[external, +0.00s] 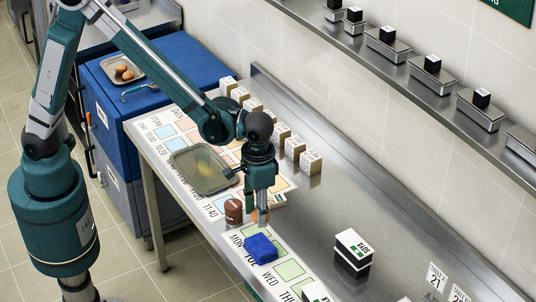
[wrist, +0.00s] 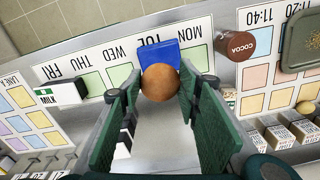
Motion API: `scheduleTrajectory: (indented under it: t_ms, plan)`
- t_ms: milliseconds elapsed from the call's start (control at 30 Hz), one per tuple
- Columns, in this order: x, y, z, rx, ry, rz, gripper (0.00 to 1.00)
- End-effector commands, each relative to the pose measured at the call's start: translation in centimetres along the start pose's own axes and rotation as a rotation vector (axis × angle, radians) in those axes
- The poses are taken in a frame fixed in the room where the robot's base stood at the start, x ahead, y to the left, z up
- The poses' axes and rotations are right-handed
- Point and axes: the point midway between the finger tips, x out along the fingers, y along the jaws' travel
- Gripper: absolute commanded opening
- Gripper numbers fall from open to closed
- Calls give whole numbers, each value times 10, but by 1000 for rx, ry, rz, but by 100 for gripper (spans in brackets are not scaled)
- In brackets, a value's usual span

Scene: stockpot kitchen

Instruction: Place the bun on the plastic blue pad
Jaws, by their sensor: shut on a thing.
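The bun (wrist: 160,83) is round and golden brown, between the fingertips of my gripper (wrist: 158,88) in the wrist view. My gripper is shut on it. In the external view my gripper (external: 262,217) points down, and only a bit of the bun shows at its tips. The blue plastic pad (external: 261,249) lies on the printed week chart, just in front of my gripper. In the wrist view the blue pad (wrist: 153,54) shows just beyond the bun, which covers part of it. I cannot tell how high the bun is.
A brown cocoa can (external: 233,210) stands close left of my gripper. A grey tray (external: 201,170) lies behind it. Labelled blocks (external: 295,147) line the back. A white-and-black soya box (external: 352,252) stands at right. The steel counter (external: 318,215) between is clear.

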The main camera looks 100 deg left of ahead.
Motion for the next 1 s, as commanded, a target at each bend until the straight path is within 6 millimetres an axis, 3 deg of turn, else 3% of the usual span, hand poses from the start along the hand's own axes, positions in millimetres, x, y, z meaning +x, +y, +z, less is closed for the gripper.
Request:
scheduleTrajectory:
  t_ms: [267,700,1000]
  plan:
    - [8,0,0,-1,0,0,22]
    - [54,0,0,-1,0,0,22]
    - [58,0,0,-1,0,0,22]
